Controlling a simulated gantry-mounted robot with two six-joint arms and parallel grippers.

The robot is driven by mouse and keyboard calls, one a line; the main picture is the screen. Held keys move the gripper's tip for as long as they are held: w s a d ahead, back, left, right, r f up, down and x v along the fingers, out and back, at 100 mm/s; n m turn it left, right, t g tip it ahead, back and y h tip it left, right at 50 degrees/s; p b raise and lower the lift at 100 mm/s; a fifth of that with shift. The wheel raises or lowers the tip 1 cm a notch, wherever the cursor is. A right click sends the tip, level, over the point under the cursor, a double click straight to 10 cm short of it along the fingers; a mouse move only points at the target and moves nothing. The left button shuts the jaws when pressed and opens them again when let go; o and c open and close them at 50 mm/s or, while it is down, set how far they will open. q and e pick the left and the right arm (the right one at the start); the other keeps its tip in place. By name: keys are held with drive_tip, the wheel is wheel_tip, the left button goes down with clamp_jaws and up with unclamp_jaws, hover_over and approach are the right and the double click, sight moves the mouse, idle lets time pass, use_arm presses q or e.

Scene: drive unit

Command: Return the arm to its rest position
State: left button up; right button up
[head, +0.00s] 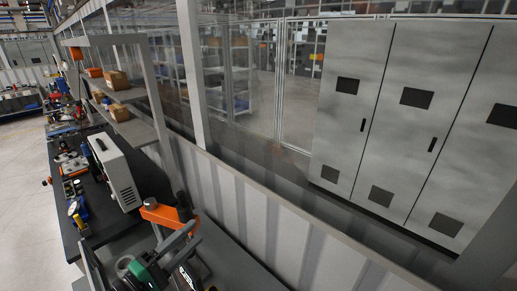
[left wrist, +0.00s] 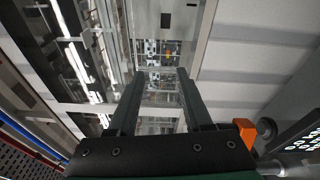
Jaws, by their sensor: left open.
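My left gripper (head: 196,232) shows at the lower left of the head view, with a dark green body and two grey fingers. The fingers point up and to the right, over the dark workbench (head: 236,262). In the left wrist view the two dark fingers of the left gripper (left wrist: 161,75) stand apart with nothing between them. My right gripper is in neither view.
An orange part (head: 160,213) is close beside the left gripper. A light grey boxy device (head: 114,170) stands on the bench further back. A shelf with cardboard boxes (head: 117,81) is above it. Tall grey cabinets (head: 400,120) stand behind the low wall.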

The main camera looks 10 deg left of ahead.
use_arm(q)
drive_tip(key=s+d+r+m+t+h, duration=0.15)
drive_tip(key=d+r+m, duration=0.25)
drive_tip(key=r, duration=0.6)
drive_tip(key=s+d+r+m+t+p, duration=0.1)
drive_tip(key=s+d+r+m+t, duration=0.2)
drive_tip(key=r, duration=0.6)
drive_tip(key=s+d+r+m+h, duration=0.15)
drive_tip(key=d+r+m, duration=0.25)
drive_tip(key=r, duration=0.6)
drive_tip(key=s+a+r+m+t+y, duration=0.4)
drive_tip(key=s+a+r+t+y, duration=0.2)
drive_tip(key=s+a+r+y, duration=0.1)
drive_tip(key=shift+s+r+m+y, duration=0.3)
drive_tip(key=shift+s+r+y, duration=0.3)
drive_tip(key=shift+s, duration=0.4)
